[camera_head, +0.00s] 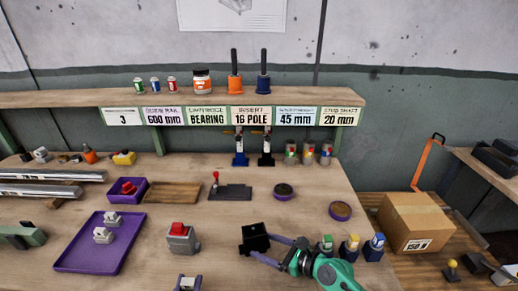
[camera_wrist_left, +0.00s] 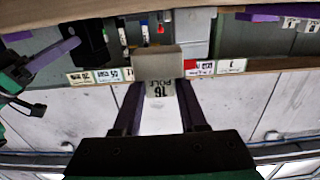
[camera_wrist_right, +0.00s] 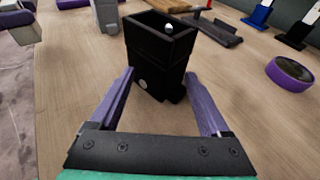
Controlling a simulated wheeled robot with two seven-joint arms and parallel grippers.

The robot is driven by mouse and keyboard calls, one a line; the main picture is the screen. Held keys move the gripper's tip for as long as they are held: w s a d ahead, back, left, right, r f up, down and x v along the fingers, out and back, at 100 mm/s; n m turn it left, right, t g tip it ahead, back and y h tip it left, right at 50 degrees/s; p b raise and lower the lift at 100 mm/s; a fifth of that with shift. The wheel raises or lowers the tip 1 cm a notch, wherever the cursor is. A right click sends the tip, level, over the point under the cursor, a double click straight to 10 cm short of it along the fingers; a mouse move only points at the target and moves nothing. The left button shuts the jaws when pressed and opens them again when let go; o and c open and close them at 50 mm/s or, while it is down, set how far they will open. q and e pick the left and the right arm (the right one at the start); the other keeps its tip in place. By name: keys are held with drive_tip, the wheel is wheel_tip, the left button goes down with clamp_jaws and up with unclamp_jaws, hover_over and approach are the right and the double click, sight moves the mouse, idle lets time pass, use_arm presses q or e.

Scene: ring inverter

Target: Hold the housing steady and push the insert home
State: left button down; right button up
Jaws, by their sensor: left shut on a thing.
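The black housing (camera_head: 256,238), an open-topped box, stands on the bench at the centre front. In the right wrist view the housing (camera_wrist_right: 158,70) shows an empty-looking cavity with a small light spot inside its far wall. My right gripper (camera_head: 272,250) is open, its purple fingers (camera_wrist_right: 160,85) reaching toward the near sides of the housing; contact is unclear. My left gripper (camera_head: 187,281) is shut on the grey insert marked "16 POLE" (camera_wrist_left: 158,75). It holds the insert at the bottom edge of the head view, left of the housing and apart from it.
A grey block with a red top (camera_head: 182,238) stands left of the housing. A purple tray (camera_head: 75,258) lies further left. Small coloured-top parts (camera_head: 350,247) stand right, close to my right arm. A round purple-rimmed dish (camera_head: 340,211) lies behind them. Bench between insert and housing is clear.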

drive_tip(key=shift+w+a+f, duration=0.15)
drive_tip(key=shift+w+a, duration=0.1)
drive_tip(key=shift+a, duration=0.15)
use_arm(q)
drive_tip(key=shift+s+d+r, duration=0.15)
drive_tip(key=shift+s+d, duration=0.05)
use_arm(e)
drive_tip(key=shift+a, duration=0.1)
use_arm(q)
drive_tip(key=shift+a, duration=0.1)
use_arm(e)
drive_tip(key=shift+f, duration=0.1)
drive_tip(key=c, duration=0.8)
clamp_jaws()
drive_tip(key=shift+s, duration=0.1)
drive_tip(key=shift+f, duration=0.1)
